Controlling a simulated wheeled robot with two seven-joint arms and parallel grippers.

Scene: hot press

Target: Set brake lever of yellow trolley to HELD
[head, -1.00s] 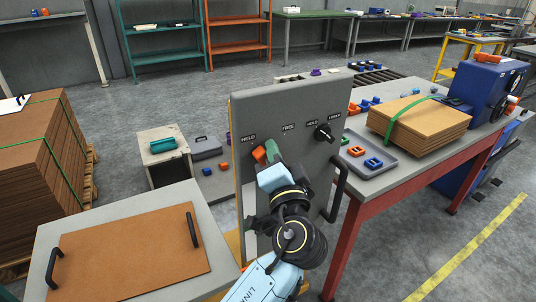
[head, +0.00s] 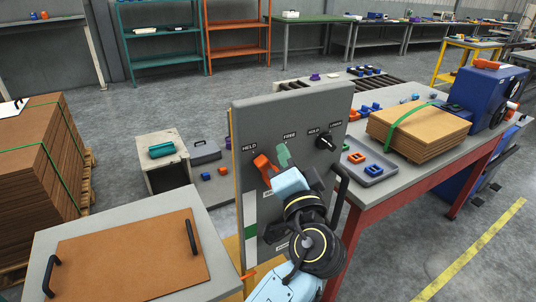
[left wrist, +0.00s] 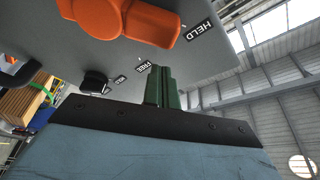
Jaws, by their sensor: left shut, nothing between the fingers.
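The yellow trolley's upright grey panel (head: 290,108) stands in the middle of the head view, with HELD and FREE labels. The orange brake lever (head: 262,164) slants with its end just below HELD; its lower part is partly hidden by my gripper. In the left wrist view the lever (left wrist: 110,18) ends beside the HELD label (left wrist: 198,30). My left gripper (head: 283,154) is shut and empty, with green fingertips just right of the lever, below FREE. The fingertips (left wrist: 164,75) show apart from the lever in the wrist view. My right gripper is out of view.
A black knob (head: 325,141) sits between HOLD and LOWER on the panel's right. A black handle (head: 340,192) edges the panel. A red-legged table (head: 400,172) stands to the right, and a board with two handles (head: 130,255) lies at front left.

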